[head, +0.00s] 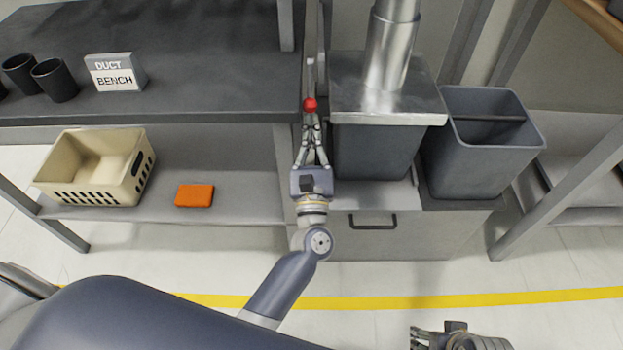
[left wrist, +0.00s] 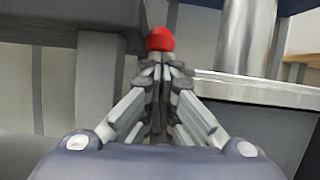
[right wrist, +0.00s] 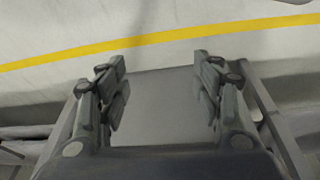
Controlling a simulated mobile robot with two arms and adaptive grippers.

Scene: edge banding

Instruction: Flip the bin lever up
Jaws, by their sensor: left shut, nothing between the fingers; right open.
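The bin lever is a thin metal rod with a red ball knob (head: 310,104), standing between the dark bench and the lidded bin. My left gripper (head: 312,122) is shut with nothing between its fingers, its tips just below the red knob. In the left wrist view the knob (left wrist: 160,39) shows right above the closed fingertips (left wrist: 163,68); I cannot tell whether they touch. The dark bin (head: 372,150) stands right of the lever under a metal lid with a steel duct (head: 390,50).
A second, open grey bin (head: 480,150) stands to the right. Left is a bench (head: 200,60) with black cups and a "DUCT BENCH" sign (head: 115,72). Its lower shelf holds a cream basket (head: 95,170) and an orange block (head: 195,195). The floor in front is clear.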

